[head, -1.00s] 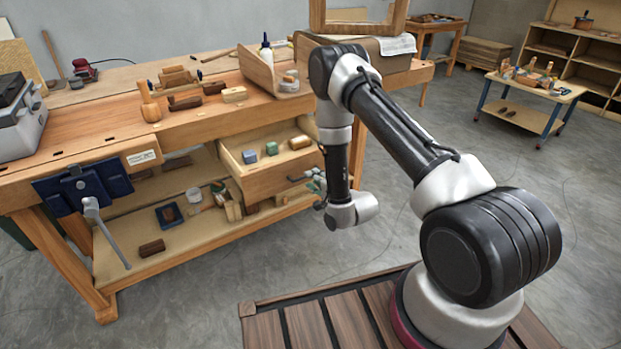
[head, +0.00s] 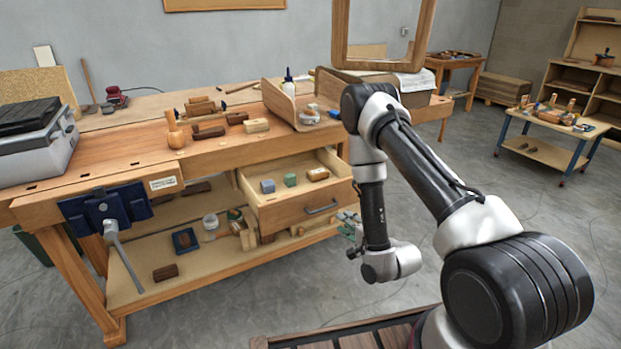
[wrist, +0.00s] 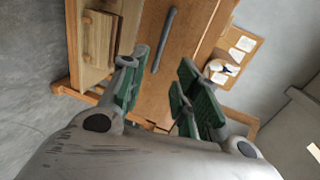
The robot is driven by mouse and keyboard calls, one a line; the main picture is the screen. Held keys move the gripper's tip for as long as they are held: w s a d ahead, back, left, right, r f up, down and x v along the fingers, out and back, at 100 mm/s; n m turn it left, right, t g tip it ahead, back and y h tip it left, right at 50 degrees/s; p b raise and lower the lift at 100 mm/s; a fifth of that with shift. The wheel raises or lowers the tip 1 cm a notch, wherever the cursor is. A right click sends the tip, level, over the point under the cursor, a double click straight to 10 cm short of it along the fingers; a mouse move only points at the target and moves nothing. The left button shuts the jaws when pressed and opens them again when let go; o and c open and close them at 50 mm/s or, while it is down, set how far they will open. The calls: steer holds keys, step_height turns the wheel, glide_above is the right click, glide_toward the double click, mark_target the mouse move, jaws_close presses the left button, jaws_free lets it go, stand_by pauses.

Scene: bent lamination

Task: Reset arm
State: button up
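My gripper (wrist: 158,92) shows in the wrist view with its two green-padded fingers spread apart and nothing between them. Beyond the fingers is the wooden drawer front with its grey bar handle (wrist: 163,40). In the head view my arm is folded, with the forearm hanging down in front of the bench's right part. The gripper is mostly hidden behind my wrist there; only a bit of its fingers (head: 348,222) shows by the drawer's right end. I cannot tell how far the fingers are from the drawer front.
The drawer (head: 285,215) stands pulled out and holds a few small blocks. The workbench (head: 120,170) carries a blue vise (head: 106,207), wooden tools and a glue bottle (head: 288,82). A low table (head: 551,135) stands at the right. The floor between is clear.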

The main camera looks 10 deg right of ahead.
steer(key=s+d+f+n+g+h, duration=0.2)
steer(key=s+f+n+g, duration=0.5)
steer(key=f, duration=0.5)
steer(key=s+d+n+g+h, duration=0.1)
steer(key=s+d+n+g, duration=0.1)
steer(key=s+g, duration=0.3)
steer(key=s+d+r+n, duration=0.1)
steer(key=s+r, duration=0.5)
steer(key=r, duration=1)
steer(key=s+d+r+n+t+h, duration=0.1)
steer(key=s+r, duration=0.5)
steer(key=r, duration=1.1)
steer(key=s+d+r+n, duration=0.3)
steer(key=s+r, duration=0.3)
steer(key=r, duration=1.1)
steer(key=shift+s+d+t+h, duration=0.3)
steer(key=shift+s+d+h, duration=0.05)
steer(key=shift+d+h, duration=0.05)
steer(key=shift+r, duration=0.1)
